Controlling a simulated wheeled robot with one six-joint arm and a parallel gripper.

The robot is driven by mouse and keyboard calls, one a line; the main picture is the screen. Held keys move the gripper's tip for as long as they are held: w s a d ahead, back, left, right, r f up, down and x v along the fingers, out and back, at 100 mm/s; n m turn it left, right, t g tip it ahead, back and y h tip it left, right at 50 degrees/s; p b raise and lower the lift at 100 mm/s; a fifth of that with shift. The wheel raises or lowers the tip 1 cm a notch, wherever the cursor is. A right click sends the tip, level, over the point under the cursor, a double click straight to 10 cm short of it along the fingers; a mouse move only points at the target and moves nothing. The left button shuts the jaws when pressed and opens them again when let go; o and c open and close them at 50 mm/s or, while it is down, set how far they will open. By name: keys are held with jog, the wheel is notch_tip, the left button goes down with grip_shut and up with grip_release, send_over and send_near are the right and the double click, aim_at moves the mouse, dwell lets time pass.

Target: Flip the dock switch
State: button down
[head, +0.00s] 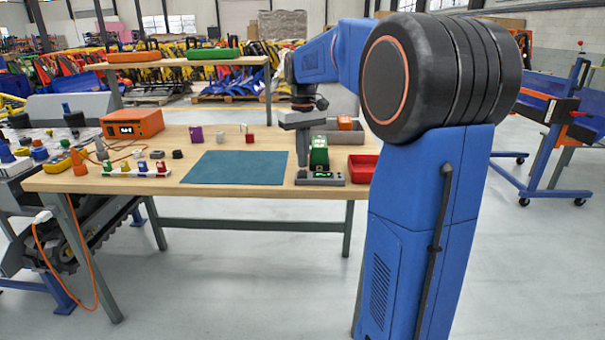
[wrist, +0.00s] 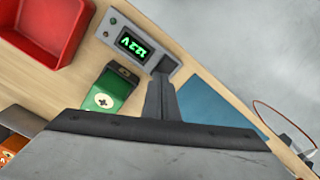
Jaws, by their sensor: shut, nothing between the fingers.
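The dock (head: 335,182) is a flat grey unit at the front right of the workbench. In the wrist view the dock (wrist: 112,32) has a lit green display that appears to read 12.2 V. A green battery-like block (head: 319,152) stands just behind it, and shows next to the dock in the wrist view (wrist: 108,95). My gripper (head: 302,162) is shut and empty, pointing down at the dock's left end. In the wrist view its fingertips (wrist: 163,72) overlap the end of the dock beside the display. I cannot make out the switch, or whether the fingers touch the dock.
A red bin (head: 362,168) is right of the dock; a grey bin (head: 343,136) is behind it. A blue mat (head: 235,168) lies to the left. An orange unit (head: 132,124), small blocks and a cable are farther left. The mat is bare.

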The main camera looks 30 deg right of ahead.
aim_at(303, 171)
jog(key=shift+f, duration=0.7)
dwell(0.6)
notch_tip(303, 171, up, 7)
dwell(1.0)
dwell(0.4)
jog(key=s+a+f+t, duration=0.1)
jog(key=s+a+f, duration=0.1)
jog(key=s+a, duration=0.45)
jog(key=s+a+f+t, duration=0.1)
jog(key=s+a+f, duration=0.25)
jog(key=s, duration=0.55)
jog(key=s+a+f+t, duration=0.1)
jog(key=s+a+f, duration=0.2)
jog(key=s+f, duration=0.3)
jog(key=s+a+f+t, duration=0.1)
jog(key=s+a+f, duration=0.1)
jog(key=s+f, duration=0.3)
jog(key=s, duration=0.3)
jog(key=shift+s+a+f+n+t, duration=0.35)
jog(key=shift+a+n+t, duration=0.05)
